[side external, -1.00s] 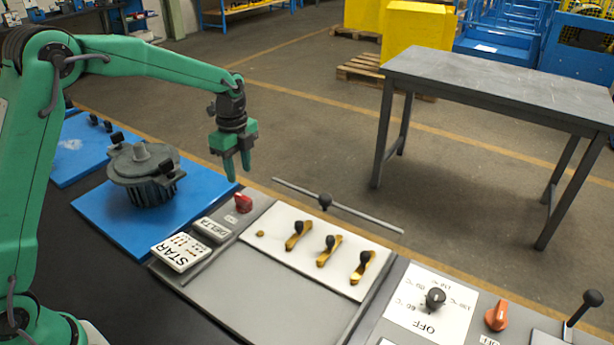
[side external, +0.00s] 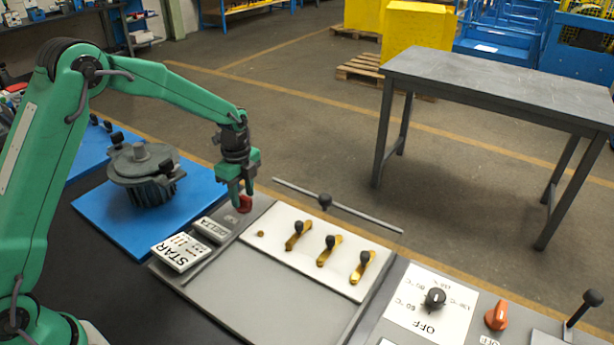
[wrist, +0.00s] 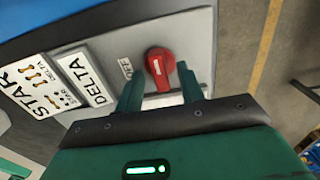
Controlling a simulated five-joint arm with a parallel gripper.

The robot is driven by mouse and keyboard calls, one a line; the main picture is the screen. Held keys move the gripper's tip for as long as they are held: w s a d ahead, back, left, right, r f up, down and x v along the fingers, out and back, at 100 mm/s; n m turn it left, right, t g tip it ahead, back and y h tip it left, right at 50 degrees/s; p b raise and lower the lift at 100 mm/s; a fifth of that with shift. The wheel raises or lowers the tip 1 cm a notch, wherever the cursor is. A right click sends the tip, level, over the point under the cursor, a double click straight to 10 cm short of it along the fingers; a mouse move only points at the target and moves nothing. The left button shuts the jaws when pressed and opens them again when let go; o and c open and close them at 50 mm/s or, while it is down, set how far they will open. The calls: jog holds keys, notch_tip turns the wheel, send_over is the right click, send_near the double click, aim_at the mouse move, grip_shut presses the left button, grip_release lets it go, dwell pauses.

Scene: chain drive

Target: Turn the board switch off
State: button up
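The board switch is a red rotary knob (side external: 244,204) at the far left corner of the grey board (side external: 262,296). In the wrist view the red knob (wrist: 160,66) has its handle pointing roughly up and down the picture, with an OFF label (wrist: 126,68) on its left. My gripper (side external: 241,194) is just above the knob, pointing down. In the wrist view my gripper (wrist: 160,86) is open, with one finger on each side of the knob's near end. I cannot tell whether either finger touches it.
STAR (side external: 180,252) and DELTA (side external: 212,230) plates lie beside the switch. A motor (side external: 146,174) stands on a blue mat (side external: 98,222) to the left.

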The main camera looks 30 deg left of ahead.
grip_shut()
